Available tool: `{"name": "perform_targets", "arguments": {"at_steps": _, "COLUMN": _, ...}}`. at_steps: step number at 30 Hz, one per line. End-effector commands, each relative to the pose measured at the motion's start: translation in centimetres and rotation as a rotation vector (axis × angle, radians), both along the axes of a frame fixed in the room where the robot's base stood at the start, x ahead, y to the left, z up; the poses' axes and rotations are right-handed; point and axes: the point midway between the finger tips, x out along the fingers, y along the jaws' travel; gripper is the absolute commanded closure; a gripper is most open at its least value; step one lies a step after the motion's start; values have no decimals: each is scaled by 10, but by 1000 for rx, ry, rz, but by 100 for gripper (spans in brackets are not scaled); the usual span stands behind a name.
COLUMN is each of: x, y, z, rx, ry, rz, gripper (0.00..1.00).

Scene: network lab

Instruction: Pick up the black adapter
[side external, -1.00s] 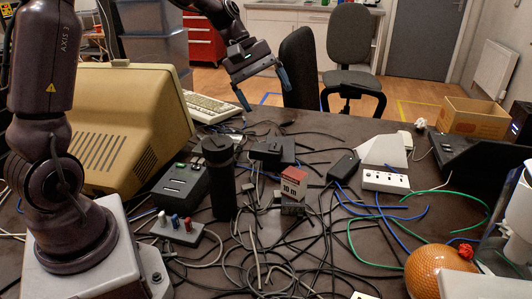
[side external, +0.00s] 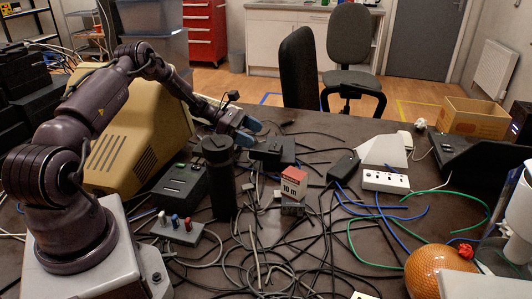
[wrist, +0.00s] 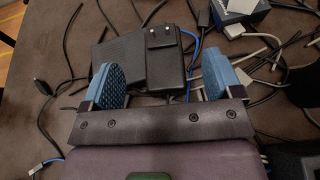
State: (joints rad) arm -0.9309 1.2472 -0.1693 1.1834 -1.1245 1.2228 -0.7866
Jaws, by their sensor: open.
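A black adapter (wrist: 163,58) with two metal prongs shows in the wrist view, ahead of and between the fingers. It overlaps or abuts a wider black box (wrist: 118,62) on its left. Contact cannot be told.
Cables tangle over the table. A black cylinder (side external: 219,180) and a black box with switches (side external: 180,185) stand nearer the camera. A beige monitor (side external: 130,150) stands at the left.

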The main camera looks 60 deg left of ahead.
Motion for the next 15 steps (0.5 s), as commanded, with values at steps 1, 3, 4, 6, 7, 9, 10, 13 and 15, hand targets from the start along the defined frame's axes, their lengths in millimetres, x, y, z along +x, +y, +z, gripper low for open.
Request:
{"name": "perform_targets", "arguments": {"at_steps": 1, "x": 0, "y": 0, "z": -6, "rx": -1, "ry": 1, "rz": -1, "gripper": 15}}
{"name": "perform_targets", "arguments": {"at_steps": 3, "x": 0, "y": 0, "z": -13, "rx": 0, "ry": 1, "rz": -1, "gripper": 15}}
{"name": "perform_targets", "arguments": {"at_steps": 4, "x": 0, "y": -1, "z": -18, "rx": 0, "ry": 2, "rz": -1, "gripper": 15}}
{"name": "perform_targets", "arguments": {"at_steps": 6, "x": 0, "y": -1, "z": -31, "rx": -1, "ry": 3, "rz": -1, "gripper": 15}}
{"name": "perform_targets", "arguments": {"at_steps": 7, "x": 0, "y": -1, "z": -37, "rx": 0, "ry": 2, "rz": -1, "gripper": 15}}
{"name": "perform_targets", "arguments": {"at_steps": 9, "x": 7, "y": -8, "z": -41, "rx": 1, "ry": -1, "rz": -6, "gripper": 15}}
{"name": "perform_targets", "arguments": {"at_steps": 10, "x": 10, "y": -11, "z": -43, "rx": 1, "ry": -1, "rz": -7, "gripper": 15}}
{"name": "perform_targets", "arguments": {"at_steps": 13, "x": 17, "y": -18, "z": -47, "rx": 2, "ry": 0, "rz": -5, "gripper": 15}}
{"name": "perform_targets", "arguments": {"at_steps": 15, "x": 19, "y": -20, "z": -48, "rx": 2, "ry": 0, "rz": -4, "gripper": 15}}
